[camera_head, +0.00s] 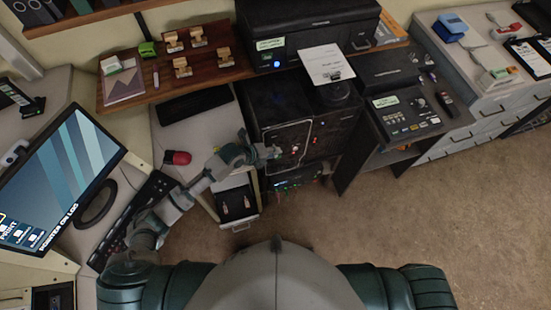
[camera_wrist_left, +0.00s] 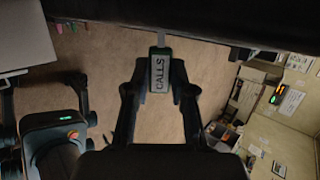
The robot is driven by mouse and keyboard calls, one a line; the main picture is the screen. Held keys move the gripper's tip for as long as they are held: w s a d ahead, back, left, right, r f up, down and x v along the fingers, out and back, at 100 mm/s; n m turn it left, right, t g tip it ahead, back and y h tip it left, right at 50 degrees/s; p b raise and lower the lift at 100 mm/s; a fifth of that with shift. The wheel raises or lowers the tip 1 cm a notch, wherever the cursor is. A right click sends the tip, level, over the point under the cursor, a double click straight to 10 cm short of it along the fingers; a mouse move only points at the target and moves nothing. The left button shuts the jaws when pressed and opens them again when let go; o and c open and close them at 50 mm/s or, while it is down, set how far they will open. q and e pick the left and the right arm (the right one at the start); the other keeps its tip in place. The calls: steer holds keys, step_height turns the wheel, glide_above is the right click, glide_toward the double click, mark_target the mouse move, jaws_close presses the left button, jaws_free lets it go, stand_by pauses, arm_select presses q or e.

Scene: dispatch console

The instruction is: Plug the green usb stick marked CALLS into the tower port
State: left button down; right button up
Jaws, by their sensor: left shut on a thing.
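The green usb stick (camera_wrist_left: 160,70) marked CALLS is held between the fingers of my left gripper (camera_wrist_left: 161,84) in the left wrist view. Its label faces the camera and its metal plug points up toward a dark edge. I cannot tell whether the plug touches or enters anything. In the head view my left gripper (camera_head: 266,154) is at the front of the black tower (camera_head: 283,110), by its left side. The stick is too small to make out clearly there, and the port is not distinguishable. My right gripper is not in view.
An open drawer (camera_head: 238,222) with small items sits below my left forearm. A red mouse (camera_head: 177,157) and black keyboard (camera_head: 125,225) lie on the left desk near the monitor (camera_head: 65,180). A black device (camera_head: 400,112) stands right of the tower. The floor at right is clear.

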arm_select(q)
steer(key=shift+d+r, duration=0.1)
steer(key=shift+d, duration=0.5)
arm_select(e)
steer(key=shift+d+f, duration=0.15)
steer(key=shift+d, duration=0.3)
arm_select(q)
steer(key=shift+a+r, duration=0.15)
steer(key=shift+a, duration=0.6)
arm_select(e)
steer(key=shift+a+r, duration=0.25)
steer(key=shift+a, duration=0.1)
arm_select(q)
steer(key=shift+d, duration=0.15)
steer(key=shift+d, duration=0.25)
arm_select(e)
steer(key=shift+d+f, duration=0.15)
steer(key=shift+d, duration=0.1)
arm_select(q)
steer(key=shift+w, duration=0.1)
steer(key=shift+w, duration=0.1)
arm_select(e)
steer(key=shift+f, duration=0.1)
arm_select(q)
steer(key=shift+w+a, duration=0.1)
steer(key=shift+a, duration=0.25)
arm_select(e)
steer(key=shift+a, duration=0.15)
